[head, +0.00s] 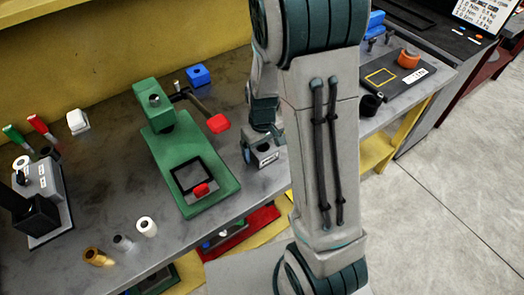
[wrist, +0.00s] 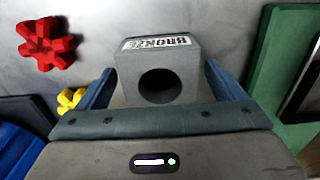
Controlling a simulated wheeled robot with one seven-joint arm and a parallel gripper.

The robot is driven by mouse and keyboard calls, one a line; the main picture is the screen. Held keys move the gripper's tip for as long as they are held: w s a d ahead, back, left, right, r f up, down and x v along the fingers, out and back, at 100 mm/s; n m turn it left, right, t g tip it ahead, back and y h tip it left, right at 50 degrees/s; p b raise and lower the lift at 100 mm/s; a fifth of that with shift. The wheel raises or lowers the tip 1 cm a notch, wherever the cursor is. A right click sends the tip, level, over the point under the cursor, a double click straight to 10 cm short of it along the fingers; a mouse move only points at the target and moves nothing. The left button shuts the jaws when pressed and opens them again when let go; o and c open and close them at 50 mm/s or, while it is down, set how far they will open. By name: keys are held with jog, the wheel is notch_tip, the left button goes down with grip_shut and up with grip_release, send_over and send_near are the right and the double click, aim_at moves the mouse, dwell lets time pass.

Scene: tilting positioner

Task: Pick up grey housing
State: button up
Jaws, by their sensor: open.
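The grey housing (wrist: 178,65) is a block with a round dark bore and a label reading BRONZE. In the wrist view it sits between the two blue fingers of my gripper (wrist: 160,82). A finger stands on each side of it; I cannot tell whether either touches. In the head view the housing (head: 267,158) stands on the grey bench, right of the green press, with my gripper (head: 262,139) over it. My gripper is open. My arm hides much of the bench behind it.
The green press (head: 190,175) with its red-ended lever (head: 218,124) stands close left of the housing. In the wrist view a red star-shaped piece (wrist: 46,43) and a yellow piece (wrist: 70,100) lie nearby. White (head: 147,226) and bronze (head: 97,257) sleeves lie at the bench's front.

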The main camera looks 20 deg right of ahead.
jog(key=c, duration=1.8)
jog(key=shift+r, duration=0.1)
